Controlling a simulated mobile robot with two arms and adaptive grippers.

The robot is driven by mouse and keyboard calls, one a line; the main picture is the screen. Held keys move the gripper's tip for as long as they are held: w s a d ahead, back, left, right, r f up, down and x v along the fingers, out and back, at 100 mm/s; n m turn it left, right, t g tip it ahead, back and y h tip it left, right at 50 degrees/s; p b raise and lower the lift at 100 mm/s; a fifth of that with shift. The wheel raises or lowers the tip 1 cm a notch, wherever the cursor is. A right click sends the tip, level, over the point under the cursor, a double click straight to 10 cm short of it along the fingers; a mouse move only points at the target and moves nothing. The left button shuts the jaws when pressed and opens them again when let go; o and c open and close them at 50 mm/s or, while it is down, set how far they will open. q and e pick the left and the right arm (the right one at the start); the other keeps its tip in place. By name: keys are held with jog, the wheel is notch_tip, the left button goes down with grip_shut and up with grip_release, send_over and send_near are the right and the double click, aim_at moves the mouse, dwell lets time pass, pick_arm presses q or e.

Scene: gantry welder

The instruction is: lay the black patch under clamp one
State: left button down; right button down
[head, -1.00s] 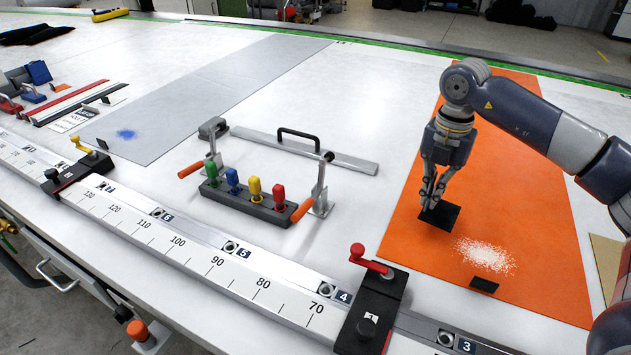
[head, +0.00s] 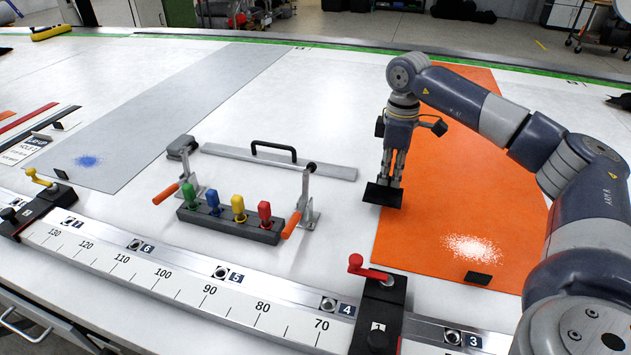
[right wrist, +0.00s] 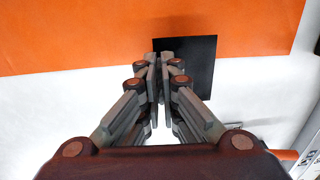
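The black patch (head: 383,194) is in my right gripper (head: 391,178), whose fingers are closed on its edge. In the head view it hangs near the left edge of the orange sheet. In the right wrist view the patch (right wrist: 200,68) spreads out beyond the fingertips, overlapping orange sheet and white table. Its exact height is hard to tell. Clamp one (head: 378,312), a black block marked 1 with a red handle, sits on the scaled rail, below the patch in the head view and apart from it. My left gripper is not in view.
The orange sheet (head: 455,130) bears white powder and a small black plate (head: 478,279). Left of the patch stand a bar with a black handle (head: 273,149), orange-handled toggle levers (head: 307,200) and a block of coloured tools (head: 225,222). White table between sheet and levers is clear.

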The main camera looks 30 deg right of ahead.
jog(key=p, duration=0.3)
send_over(323, 187)
jog(key=shift+r, duration=0.1)
jog(key=shift+w+a, duration=0.1)
notch_tip(323, 187, down, 3)
jog(key=shift+p, duration=0.6)
jog(key=shift+f, duration=0.35)
jog(key=shift+f, duration=0.15)
jog(key=c, duration=1.8)
grip_release()
notch_tip(323, 187, up, 12)
jog(key=b, duration=0.2)
jog(key=shift+r, duration=0.2)
